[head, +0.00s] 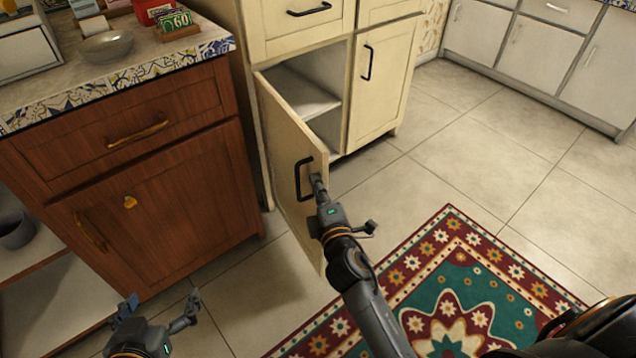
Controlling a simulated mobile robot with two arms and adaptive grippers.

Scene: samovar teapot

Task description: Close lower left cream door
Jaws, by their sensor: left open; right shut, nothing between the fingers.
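The lower left cream door (286,150) stands open, swung out from the cream cabinet (228,20) toward me. It has a black bar handle (299,180). Behind it an empty shelf (303,93) shows inside. My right gripper (318,181) is shut and empty, its tip beside the handle on the door's outer face; I cannot tell if it touches. My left gripper (158,306) is open and empty at the lower left, in front of the brown cabinet and apart from the cream door.
A brown wooden cabinet (180,190) with a tiled top stands left of the door, with a glass bowl (106,45) on it. The lower right cream door (384,85) is closed. A patterned rug (450,285) lies on the floor. The tiled floor at right is clear.

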